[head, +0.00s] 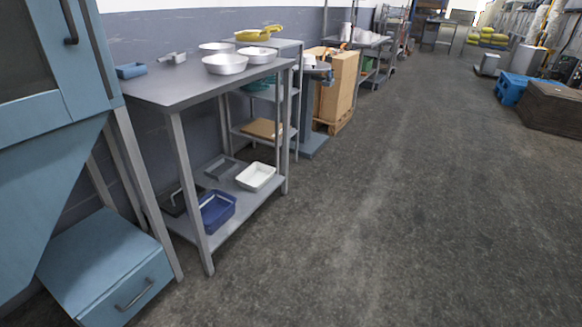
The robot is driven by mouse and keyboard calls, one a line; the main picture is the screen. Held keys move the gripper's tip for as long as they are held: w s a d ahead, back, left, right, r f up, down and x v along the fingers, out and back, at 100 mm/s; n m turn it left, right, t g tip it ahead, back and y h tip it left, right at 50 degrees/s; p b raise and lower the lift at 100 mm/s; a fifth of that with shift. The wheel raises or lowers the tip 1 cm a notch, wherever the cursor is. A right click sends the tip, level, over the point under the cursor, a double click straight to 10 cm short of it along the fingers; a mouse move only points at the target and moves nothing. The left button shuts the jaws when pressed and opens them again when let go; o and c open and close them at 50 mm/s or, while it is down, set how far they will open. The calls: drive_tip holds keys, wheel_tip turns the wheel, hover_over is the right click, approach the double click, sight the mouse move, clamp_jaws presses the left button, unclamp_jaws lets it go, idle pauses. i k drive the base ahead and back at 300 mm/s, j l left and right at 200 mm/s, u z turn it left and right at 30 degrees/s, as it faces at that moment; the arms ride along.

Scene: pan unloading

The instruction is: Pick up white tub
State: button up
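A white tub (256,177), rectangular and open at the top, stands on the lower shelf of a grey metal table (200,88) left of centre. It looks empty. A blue tub (217,210) stands on the same shelf, nearer to me and to the left. A grey tray (222,167) lies behind them. My gripper is not in this view, and I cannot tell what it holds.
Round pale pans (225,64) and small trays (131,71) stand on the tabletop. The table's front leg (188,190) rises left of the tubs. A light-blue cabinet (100,270) is at left. The floor (370,220) to the right is clear.

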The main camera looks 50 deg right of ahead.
sight(253, 178)
drive_tip(key=z, duration=1.15)
drive_tip(key=i+l, duration=0.25)
drive_tip(key=i, duration=0.35)
drive_tip(key=i+l+z, duration=0.1)
drive_tip(key=i, duration=0.45)
drive_tip(key=i+l, duration=0.3)
drive_tip(key=i, duration=0.3)
drive_tip(key=i+l, duration=0.2)
drive_tip(key=i, duration=0.35)
drive_tip(key=z, duration=0.05)
